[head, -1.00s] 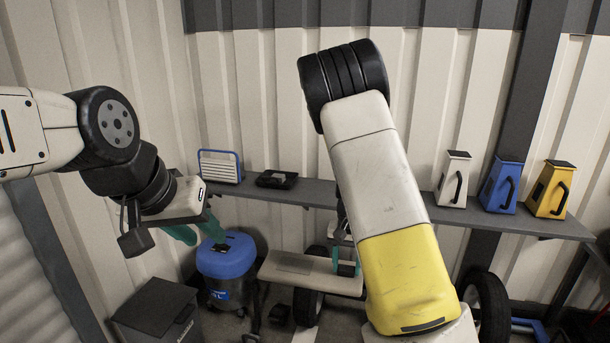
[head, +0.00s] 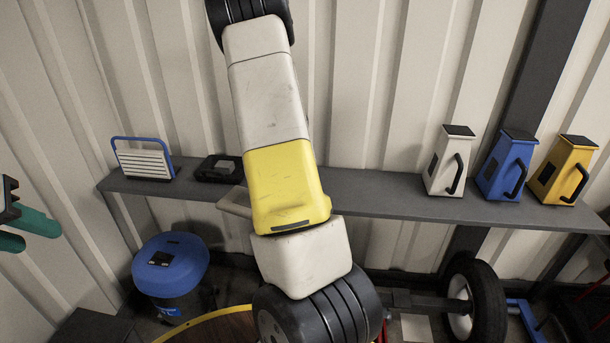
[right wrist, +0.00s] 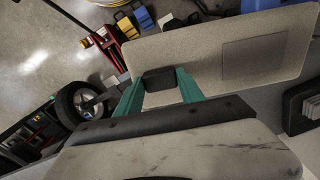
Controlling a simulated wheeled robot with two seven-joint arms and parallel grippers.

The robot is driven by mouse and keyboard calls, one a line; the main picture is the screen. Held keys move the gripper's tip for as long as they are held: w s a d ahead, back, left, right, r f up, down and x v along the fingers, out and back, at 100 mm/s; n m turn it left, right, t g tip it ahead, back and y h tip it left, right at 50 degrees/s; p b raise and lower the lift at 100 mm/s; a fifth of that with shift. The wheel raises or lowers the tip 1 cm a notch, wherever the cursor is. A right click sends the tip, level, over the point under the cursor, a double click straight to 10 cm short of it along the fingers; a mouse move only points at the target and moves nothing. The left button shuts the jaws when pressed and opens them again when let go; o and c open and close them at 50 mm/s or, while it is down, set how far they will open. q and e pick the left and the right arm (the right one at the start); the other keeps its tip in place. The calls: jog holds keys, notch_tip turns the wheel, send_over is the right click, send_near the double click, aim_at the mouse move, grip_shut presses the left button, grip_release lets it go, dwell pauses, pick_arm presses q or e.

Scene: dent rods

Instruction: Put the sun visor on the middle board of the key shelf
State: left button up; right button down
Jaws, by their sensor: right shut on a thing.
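The sun visor is a flat beige panel with a rectangular patch (right wrist: 225,45) in the right wrist view. My right gripper (right wrist: 160,82) has its teal fingers shut on it, with a dark block between them. In the head view only a pale edge of the visor (head: 236,203) shows beside my right arm, in front of the grey shelf's front edge; that gripper is hidden. My left gripper (head: 28,228) is at the left edge, its teal fingers apart and empty. No shelf with several boards shows clearly; I cannot tell whether the long grey wall shelf (head: 375,195) is the key shelf.
On the grey shelf stand a blue-framed white panel (head: 145,160), a black device (head: 219,169) and white (head: 450,162), blue (head: 506,168) and yellow (head: 562,172) cans. A blue-lidded bin (head: 170,265), a yellow-rimmed round top (head: 205,327) and a wheel (head: 475,305) are below.

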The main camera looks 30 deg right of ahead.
jog(key=s+d+m, duration=0.6)
jog(key=s+d, duration=0.4)
jog(key=d, duration=0.3)
send_near(340, 203)
jog(key=shift+s+a, duration=0.15)
jog(key=shift+a, duration=0.05)
jog(key=shift+w+d+f, duration=0.1)
jog(key=shift+w+f, duration=0.1)
jog(key=shift+f, duration=1.6)
jog(key=c, duration=0.7)
grip_release()
jog(key=shift+f, duration=0.15)
